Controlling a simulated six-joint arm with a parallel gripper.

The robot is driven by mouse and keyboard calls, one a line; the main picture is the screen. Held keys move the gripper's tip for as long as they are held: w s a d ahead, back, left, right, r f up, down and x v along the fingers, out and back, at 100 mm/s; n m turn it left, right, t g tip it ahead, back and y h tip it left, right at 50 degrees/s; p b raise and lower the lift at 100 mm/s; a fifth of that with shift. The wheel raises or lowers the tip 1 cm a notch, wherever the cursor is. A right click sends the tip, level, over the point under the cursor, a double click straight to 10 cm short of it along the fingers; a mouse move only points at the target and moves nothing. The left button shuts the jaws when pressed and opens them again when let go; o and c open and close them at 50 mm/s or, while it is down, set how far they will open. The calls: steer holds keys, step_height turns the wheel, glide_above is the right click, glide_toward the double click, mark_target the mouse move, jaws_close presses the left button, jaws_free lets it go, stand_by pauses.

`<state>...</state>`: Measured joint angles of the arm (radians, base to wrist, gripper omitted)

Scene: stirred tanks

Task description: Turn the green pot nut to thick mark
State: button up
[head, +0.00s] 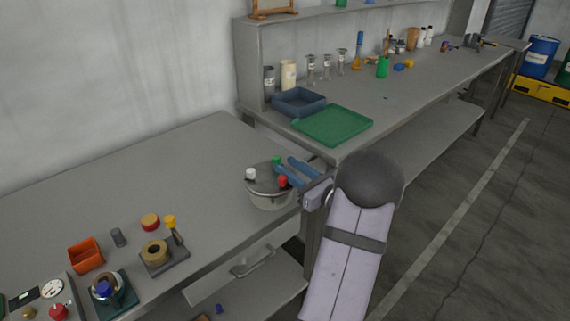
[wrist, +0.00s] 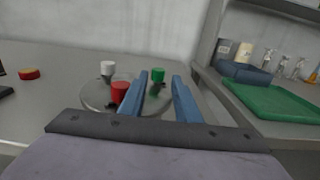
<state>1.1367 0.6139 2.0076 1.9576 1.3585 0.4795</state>
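A round grey metal pot (head: 270,200) stands near the right end of the near bench, and its lid also shows in the wrist view (wrist: 97,97). Its top carries a green nut (head: 277,160), a white nut (head: 251,174) and a red nut (head: 283,181). My gripper (head: 285,164) has two blue fingers and is open over the right part of the lid. In the wrist view, the green nut (wrist: 158,75) shows in the gap between the fingertips, seemingly beyond them. I cannot tell whether they touch it. The red nut (wrist: 120,91) is left of the fingers. No thick mark can be made out.
A green tray (head: 333,125) and a blue bin (head: 299,101) sit on the adjoining bench to the right. The bench behind the pot is clear.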

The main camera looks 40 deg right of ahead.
mark_target(276, 157)
steer(key=s, duration=0.5)
steer(key=shift+s+r, duration=0.15)
steer(key=shift+s, duration=0.05)
steer(key=shift+w, duration=0.1)
steer(key=shift+w+d+n+g+y+b, duration=0.35)
steer(key=shift+w+d+n+y, duration=0.3)
steer(key=shift+n+y, duration=0.6)
steer(key=shift+w+d+n+g+y+b, duration=0.1)
steer(key=shift+w+d+n+g+y, duration=0.55)
steer(key=shift+y, duration=1.1)
steer(key=shift+w+d+n+g+y+b, duration=0.35)
steer(key=shift+w+n+y, duration=0.45)
steer(key=shift+n+y, duration=0.5)
steer(key=shift+p+x, duration=0.85)
steer(key=shift+x, duration=2.8)
